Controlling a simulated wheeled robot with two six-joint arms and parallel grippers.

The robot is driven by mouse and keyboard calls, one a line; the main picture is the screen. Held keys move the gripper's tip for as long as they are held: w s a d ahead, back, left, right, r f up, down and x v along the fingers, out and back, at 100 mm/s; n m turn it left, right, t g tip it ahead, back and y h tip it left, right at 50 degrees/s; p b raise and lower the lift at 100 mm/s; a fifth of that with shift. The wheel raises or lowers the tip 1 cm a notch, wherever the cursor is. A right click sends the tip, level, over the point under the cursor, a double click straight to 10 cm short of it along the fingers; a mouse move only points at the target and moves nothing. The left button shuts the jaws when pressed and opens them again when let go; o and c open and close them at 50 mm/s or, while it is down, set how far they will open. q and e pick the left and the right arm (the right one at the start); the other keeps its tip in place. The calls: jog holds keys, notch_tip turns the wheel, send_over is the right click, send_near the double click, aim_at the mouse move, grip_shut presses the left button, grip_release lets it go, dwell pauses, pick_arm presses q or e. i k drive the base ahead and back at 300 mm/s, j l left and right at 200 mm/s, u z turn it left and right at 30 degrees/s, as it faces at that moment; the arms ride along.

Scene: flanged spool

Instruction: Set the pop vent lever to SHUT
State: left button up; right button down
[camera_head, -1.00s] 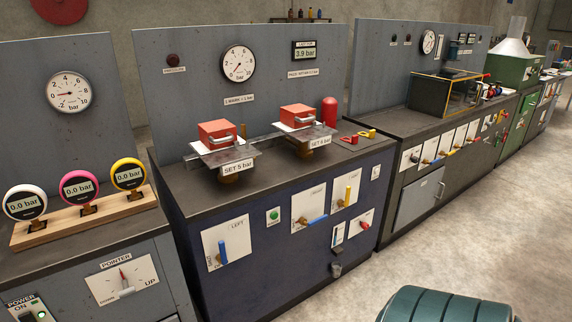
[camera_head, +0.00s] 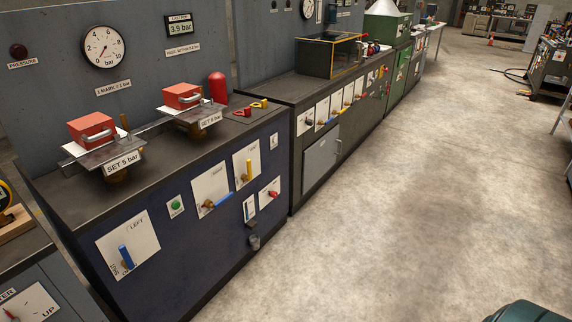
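The navy bench front (camera_head: 200,255) carries several levers on white plates. A blue lever (camera_head: 126,256) on the plate marked LEFT points roughly up. A second blue lever (camera_head: 219,200) lies nearly sideways. A yellow lever (camera_head: 248,170) stands upright. A red lever (camera_head: 273,194) on a small plate sits lower right. The small lettering is too small to read, so I cannot tell which is the pop vent lever or its setting. Neither of my grippers is in view.
Two red weights (camera_head: 92,130) (camera_head: 183,96) sit on plates marked SET 5 bar and SET 6 bar. A dial gauge (camera_head: 103,47) and a 3.9 bar display (camera_head: 179,25) are behind. A dark bench (camera_head: 286,90) adjoins on the right. The concrete floor (camera_head: 400,200) is clear.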

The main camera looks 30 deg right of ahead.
aim_at(245, 177)
jog(key=z, duration=0.75)
jog(key=i+l+u, duration=0.15)
jog(key=i+l, duration=0.45)
jog(key=i+l+u, duration=0.15)
jog(key=i+l, duration=0.45)
jog(key=i+l+u, duration=0.15)
jog(key=i+l, duration=0.35)
jog(key=l, duration=0.25)
